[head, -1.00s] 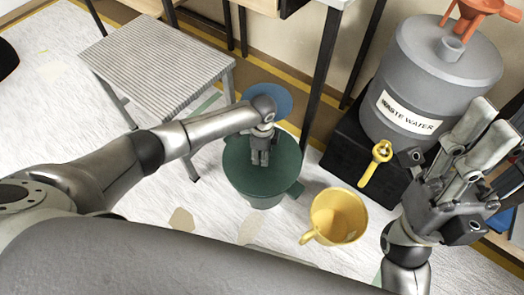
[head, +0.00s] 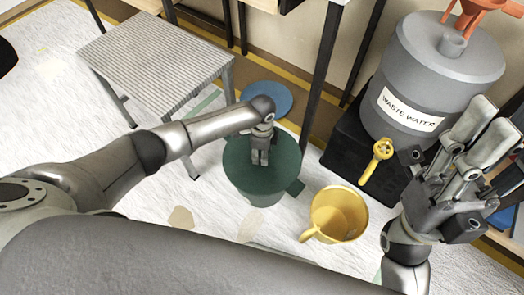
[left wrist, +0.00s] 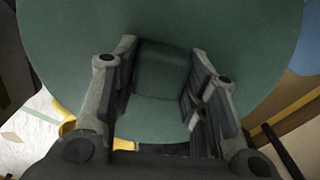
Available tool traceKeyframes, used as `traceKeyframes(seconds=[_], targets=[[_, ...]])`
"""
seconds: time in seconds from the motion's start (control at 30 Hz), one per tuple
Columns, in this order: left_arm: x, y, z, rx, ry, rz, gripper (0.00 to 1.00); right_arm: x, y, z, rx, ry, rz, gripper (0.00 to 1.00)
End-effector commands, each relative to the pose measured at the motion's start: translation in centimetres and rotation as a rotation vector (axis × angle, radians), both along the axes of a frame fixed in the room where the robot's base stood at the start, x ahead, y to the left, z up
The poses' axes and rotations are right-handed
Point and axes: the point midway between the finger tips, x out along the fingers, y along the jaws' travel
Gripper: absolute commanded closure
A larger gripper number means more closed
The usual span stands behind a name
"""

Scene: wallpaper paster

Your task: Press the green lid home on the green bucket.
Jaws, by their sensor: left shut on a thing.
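The round green lid (head: 236,168) covers the green bucket (head: 262,200) on the floor. From above, the lid hides the bucket's mouth, and I cannot tell whether its rim is fully seated. My left gripper (head: 260,158) points down at the middle of the lid. In the left wrist view the lid (left wrist: 70,35) fills most of the picture. There the left gripper's fingers (left wrist: 163,90) are on either side of the lid's raised green handle (left wrist: 160,72), shut on it. My right gripper (head: 486,128) is raised at the right, its fingers apart and empty.
A yellow jug (head: 338,214) stands close to the right of the bucket. A grey waste water drum (head: 440,75) with a yellow tap (head: 377,160) is on a black stand (head: 345,150). A ribbed stool (head: 155,65) is at upper left. A blue disc (head: 268,97) lies behind the bucket.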

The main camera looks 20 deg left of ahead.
Motion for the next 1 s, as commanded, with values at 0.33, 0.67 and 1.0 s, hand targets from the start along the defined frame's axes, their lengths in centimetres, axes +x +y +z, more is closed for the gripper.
traceKeyframes(seconds=[0.33, 0.67, 1.0], targets=[[0.0, 0.0, -0.9, -0.001, -0.001, -0.001, 0.86, 0.0, 0.0, -0.6, 0.0, -0.001, 0.0, 0.61], [0.0, 0.0, -0.8, -0.001, -0.001, 0.0, 0.34, 0.0, 0.0, -0.5, 0.0, -0.001, 0.0, 0.61], [0.1, 0.0, 0.2, -0.002, -0.003, 0.0, 0.34, 0.0, 0.0, -0.5, 0.001, -0.002, -0.001, 0.61]])
